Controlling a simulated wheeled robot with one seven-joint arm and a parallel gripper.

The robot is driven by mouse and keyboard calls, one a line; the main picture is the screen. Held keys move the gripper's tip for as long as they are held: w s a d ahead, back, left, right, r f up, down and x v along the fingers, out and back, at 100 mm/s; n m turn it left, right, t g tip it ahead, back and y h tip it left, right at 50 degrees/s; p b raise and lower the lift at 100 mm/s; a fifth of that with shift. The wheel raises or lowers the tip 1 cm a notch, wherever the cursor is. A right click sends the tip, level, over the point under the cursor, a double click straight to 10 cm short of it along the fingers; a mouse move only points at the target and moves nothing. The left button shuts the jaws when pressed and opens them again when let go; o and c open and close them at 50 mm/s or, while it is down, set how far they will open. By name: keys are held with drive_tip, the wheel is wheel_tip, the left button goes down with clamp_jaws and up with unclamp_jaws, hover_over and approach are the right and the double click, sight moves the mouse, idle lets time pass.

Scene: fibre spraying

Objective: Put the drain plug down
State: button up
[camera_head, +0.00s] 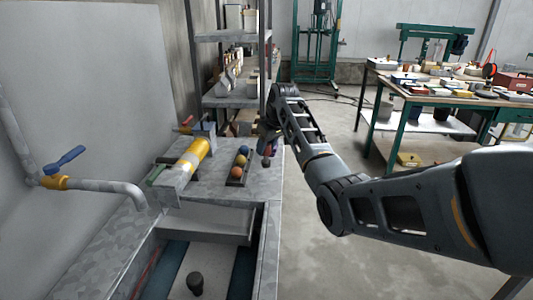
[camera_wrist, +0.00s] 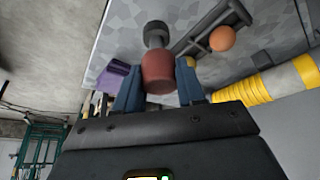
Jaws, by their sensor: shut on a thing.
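The drain plug, seemingly the red-brown piece with a grey neck and dark end (camera_wrist: 158,68), is between my fingers in the wrist view. My gripper (camera_wrist: 158,88) is shut on it, with one blue finger on each side. In the head view my gripper (camera_head: 268,146) is at the right edge of the metal bench top, beside the ball rack. The held piece shows there only as a small reddish spot (camera_head: 266,161). I cannot tell whether it touches the bench top.
A dark rack (camera_head: 233,183) with orange, yellow and blue balls lies left of my gripper. A yellow-banded cylinder (camera_head: 193,157) lies further left. The sink (camera_head: 207,222), with a dark upright cylinder (camera_head: 195,283) inside, is in front. Shelves (camera_head: 225,101) stand behind.

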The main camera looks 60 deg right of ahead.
sight(266, 153)
drive_tip(key=shift+f, duration=1.6)
drive_tip(key=shift+f, duration=0.1)
drive_tip(key=o, duration=1.1)
drive_tip(key=shift+c, duration=0.2)
drive_tip(key=v, duration=1.2)
